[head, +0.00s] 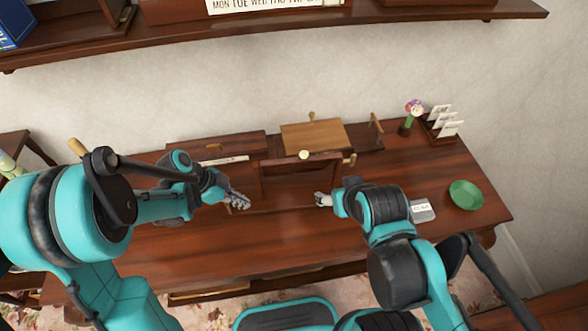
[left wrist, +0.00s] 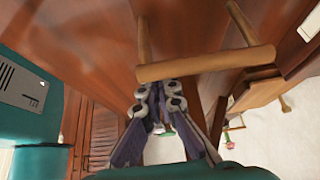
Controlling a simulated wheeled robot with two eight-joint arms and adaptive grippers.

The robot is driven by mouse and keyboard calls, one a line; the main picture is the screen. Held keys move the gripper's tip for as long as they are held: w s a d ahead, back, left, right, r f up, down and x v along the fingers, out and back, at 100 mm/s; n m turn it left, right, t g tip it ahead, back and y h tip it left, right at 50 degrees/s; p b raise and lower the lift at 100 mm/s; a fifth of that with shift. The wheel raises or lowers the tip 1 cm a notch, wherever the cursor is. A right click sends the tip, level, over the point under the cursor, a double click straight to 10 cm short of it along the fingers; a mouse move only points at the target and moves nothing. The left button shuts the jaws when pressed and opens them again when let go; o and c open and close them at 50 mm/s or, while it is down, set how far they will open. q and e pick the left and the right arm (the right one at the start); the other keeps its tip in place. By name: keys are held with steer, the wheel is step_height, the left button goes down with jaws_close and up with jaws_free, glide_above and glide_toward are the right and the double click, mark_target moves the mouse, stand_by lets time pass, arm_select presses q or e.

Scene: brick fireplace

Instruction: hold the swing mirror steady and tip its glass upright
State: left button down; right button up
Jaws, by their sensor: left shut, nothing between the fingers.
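What looks like the swing mirror's dark wooden frame (head: 301,162) stands at the middle of the desk in the head view, with a pale round knob (head: 304,155) on its upper edge. I cannot make out its glass or exact tilt. My left gripper (head: 238,201) is shut and empty, to the left of the frame and low over the desk. In the left wrist view its fingers (left wrist: 160,108) lie close below a pale wooden crossbar (left wrist: 207,65); I cannot tell whether they touch it. My right gripper (head: 322,200) is by the frame's lower right; its finger opening is unclear.
A lighter brown panel (head: 315,136) lies behind the frame. A flower in a vase (head: 406,125), a card rack (head: 442,126), a green bowl (head: 466,194) and a grey labelled box (head: 423,211) stand at the right. The desk's front left (head: 190,250) is clear. A shelf (head: 290,20) overhangs the back.

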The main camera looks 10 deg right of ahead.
arm_select(q)
steer(key=shift+f+b, duration=1)
steer(key=shift+f, duration=0.1)
arm_select(e)
steer(key=shift+f, duration=1)
steer(key=shift+c, duration=0.4)
